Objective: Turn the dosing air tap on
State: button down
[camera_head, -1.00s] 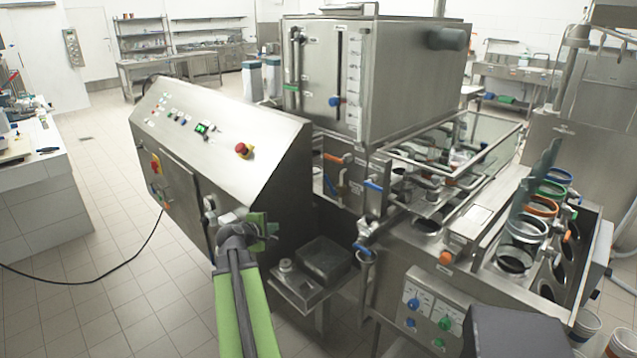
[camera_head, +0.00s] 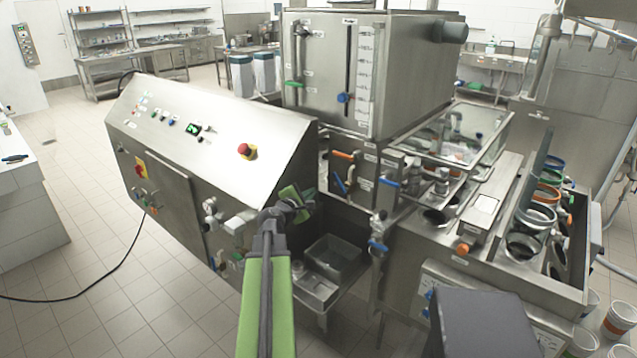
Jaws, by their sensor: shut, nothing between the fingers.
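My gripper (camera_head: 296,204), on the green arm, is shut and empty, in front of the right end of the control cabinet (camera_head: 230,150). Several lever taps show on the machine to the right: an orange-handled tap (camera_head: 343,154), a blue lever (camera_head: 340,183), a blue-handled tap (camera_head: 388,183) and a lower blue tap (camera_head: 378,246). No label is readable, so I cannot tell which is the dosing air tap. My arm hides part of the cabinet front.
The cup station (camera_head: 540,290) stands at right. A black cable (camera_head: 110,275) crosses the open tiled floor at left.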

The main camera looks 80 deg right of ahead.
aim_at(339, 183)
jog(key=b+x, duration=0.2)
jog(key=x, duration=0.9)
jog(key=s+a+r+p, duration=0.2)
jog(key=shift+s+a+r+p, duration=0.15)
jog(key=shift+a+r+p, duration=0.1)
jog(key=shift+r+p, duration=0.1)
jog(key=shift+s, duration=0.15)
